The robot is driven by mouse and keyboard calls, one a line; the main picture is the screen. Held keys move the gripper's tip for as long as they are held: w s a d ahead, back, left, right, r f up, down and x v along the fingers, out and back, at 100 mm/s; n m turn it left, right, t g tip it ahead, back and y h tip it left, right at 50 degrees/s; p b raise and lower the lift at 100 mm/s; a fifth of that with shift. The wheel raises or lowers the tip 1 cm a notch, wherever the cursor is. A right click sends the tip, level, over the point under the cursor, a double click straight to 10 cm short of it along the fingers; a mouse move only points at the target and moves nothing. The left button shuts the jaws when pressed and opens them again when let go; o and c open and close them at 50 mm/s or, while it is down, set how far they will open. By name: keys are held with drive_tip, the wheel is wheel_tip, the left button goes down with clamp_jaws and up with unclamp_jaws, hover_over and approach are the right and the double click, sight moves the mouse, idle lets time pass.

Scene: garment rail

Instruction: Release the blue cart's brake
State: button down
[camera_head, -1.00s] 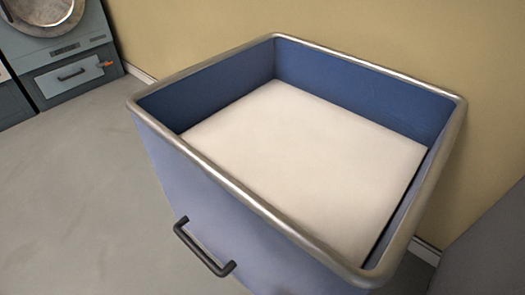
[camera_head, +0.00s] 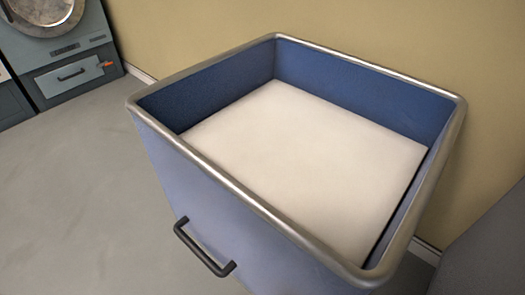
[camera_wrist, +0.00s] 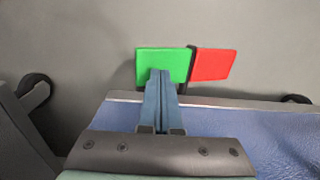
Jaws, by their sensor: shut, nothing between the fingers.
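The blue cart (camera_head: 215,218) stands by the wall in the head view, with a metal rim, a dark handle (camera_head: 203,247) and a pale surface inside. In the wrist view its blue side (camera_wrist: 270,138) is at lower right. A green pedal (camera_wrist: 145,62) and a red pedal (camera_wrist: 212,64) sit side by side beyond the cart's lower edge, the red one angled differently. My gripper (camera_wrist: 160,76) is shut and empty, its fingertips overlapping the green pedal in the picture. I cannot tell whether they touch it. The head view does not show the gripper or pedals.
Dark casters show at the left (camera_wrist: 36,90) and right (camera_wrist: 296,99) of the wrist view. A machine with a round door (camera_head: 70,55) stands at the far left of the head view. Grey floor (camera_head: 75,190) is clear left of the cart. A grey block (camera_head: 490,245) is at right.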

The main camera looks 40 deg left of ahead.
drive_tip(key=shift+f+b, duration=1.1)
drive_tip(key=shift+f, duration=0.5)
idle(0.5)
wheel_tip(320, 180, up, 7)
drive_tip(key=p, duration=0.8)
drive_tip(key=shift+r, duration=0.15)
idle(0.5)
